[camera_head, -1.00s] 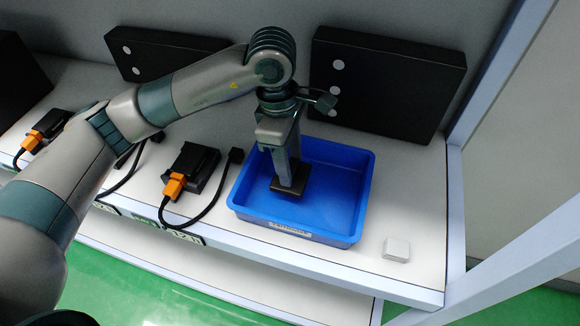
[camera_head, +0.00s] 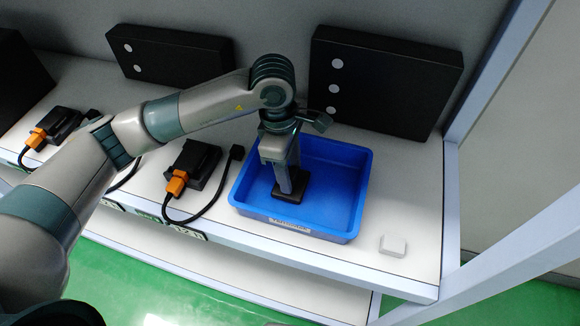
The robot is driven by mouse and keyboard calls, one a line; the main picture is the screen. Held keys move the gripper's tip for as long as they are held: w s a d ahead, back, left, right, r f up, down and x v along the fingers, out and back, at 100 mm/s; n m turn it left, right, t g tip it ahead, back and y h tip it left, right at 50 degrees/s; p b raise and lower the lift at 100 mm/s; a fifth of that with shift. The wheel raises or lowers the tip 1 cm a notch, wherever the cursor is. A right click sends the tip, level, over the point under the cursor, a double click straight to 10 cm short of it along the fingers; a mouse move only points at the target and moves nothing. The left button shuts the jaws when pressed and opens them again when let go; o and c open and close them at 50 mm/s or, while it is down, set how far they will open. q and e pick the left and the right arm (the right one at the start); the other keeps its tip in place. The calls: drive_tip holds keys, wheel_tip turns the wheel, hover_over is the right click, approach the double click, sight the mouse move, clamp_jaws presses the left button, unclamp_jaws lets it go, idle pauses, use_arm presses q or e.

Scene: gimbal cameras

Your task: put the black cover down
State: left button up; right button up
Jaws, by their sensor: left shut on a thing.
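The black cover (camera_head: 291,191) is a small flat dark piece inside the blue tray (camera_head: 355,205), left of the tray's middle. My left gripper (camera_head: 291,181) reaches down into the tray from above and is shut on the cover. The cover looks level and at or very close to the tray floor; I cannot tell whether it touches. The fingers hide part of the cover's top. My right gripper is not in view.
A black device with an orange plug and cable (camera_head: 192,168) stands left of the tray, and a similar one (camera_head: 52,128) farther left. A small white block (camera_head: 393,245) lies at the front right. Black panels (camera_head: 385,82) lean at the back. A white post (camera_head: 490,85) rises at the right.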

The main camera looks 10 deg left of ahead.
use_arm(q)
drive_tip(key=shift+f, duration=0.15)
drive_tip(key=o, duration=1)
drive_tip(key=shift+o, duration=0.2)
